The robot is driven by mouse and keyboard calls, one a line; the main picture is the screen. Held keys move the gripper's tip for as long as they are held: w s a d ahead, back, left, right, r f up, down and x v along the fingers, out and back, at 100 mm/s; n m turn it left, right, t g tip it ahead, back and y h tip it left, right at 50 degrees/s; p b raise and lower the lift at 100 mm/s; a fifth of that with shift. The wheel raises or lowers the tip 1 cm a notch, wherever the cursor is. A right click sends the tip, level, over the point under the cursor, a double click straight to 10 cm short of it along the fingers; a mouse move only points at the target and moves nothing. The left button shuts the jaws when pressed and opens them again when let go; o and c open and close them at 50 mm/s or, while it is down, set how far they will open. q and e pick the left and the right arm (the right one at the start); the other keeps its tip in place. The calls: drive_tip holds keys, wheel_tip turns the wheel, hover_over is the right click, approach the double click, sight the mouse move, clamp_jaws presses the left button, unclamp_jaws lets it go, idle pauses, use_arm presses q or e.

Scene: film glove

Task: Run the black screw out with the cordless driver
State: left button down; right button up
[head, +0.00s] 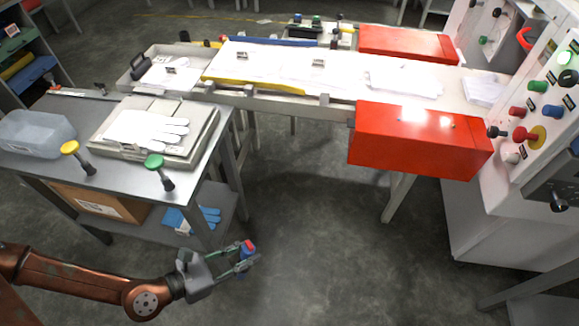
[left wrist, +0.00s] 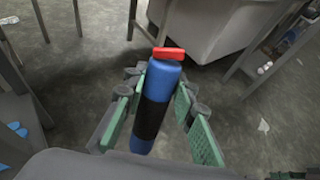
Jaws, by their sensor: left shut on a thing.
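My left gripper (head: 243,258) is low in the head view, beside the near right corner of the grey table and above the floor. Its green-padded fingers are shut on a blue cylinder with a black band and a red end, which I take for the cordless driver (head: 248,247). In the left wrist view the driver (left wrist: 152,112) stands lengthwise between the fingers, red end away from the wrist. I cannot make out the black screw in either view. My right gripper is not in view.
The grey table (head: 200,185) holds a plastic bin (head: 35,133), a tray with white gloves (head: 145,130), and yellow (head: 70,147) and green (head: 154,160) knobbed handles. A white machine with red covers (head: 420,140) and a control panel (head: 540,110) stands behind. Floor between is clear.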

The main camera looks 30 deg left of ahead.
use_arm(q)
drive_tip(key=shift+d+r, duration=0.2)
drive_tip(key=shift+r+m+g+h+b, duration=0.3)
drive_tip(key=shift+m+g+h+b, duration=0.1)
drive_tip(key=shift+m+b, duration=0.1)
drive_tip(key=shift+s+d+r+m+g+h+b, duration=0.15)
drive_tip(key=shift+d+r+m+g+h+b, duration=0.25)
drive_tip(key=shift+d+m+g+h, duration=0.15)
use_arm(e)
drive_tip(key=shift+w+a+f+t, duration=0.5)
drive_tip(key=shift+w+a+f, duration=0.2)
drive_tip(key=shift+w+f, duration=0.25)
use_arm(q)
drive_tip(key=shift+r, duration=0.15)
drive_tip(key=shift+m, duration=0.25)
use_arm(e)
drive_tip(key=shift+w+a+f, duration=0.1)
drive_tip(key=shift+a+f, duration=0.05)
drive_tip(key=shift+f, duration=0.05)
use_arm(q)
drive_tip(key=shift+r+h, duration=0.1)
drive_tip(key=shift+h, duration=0.15)
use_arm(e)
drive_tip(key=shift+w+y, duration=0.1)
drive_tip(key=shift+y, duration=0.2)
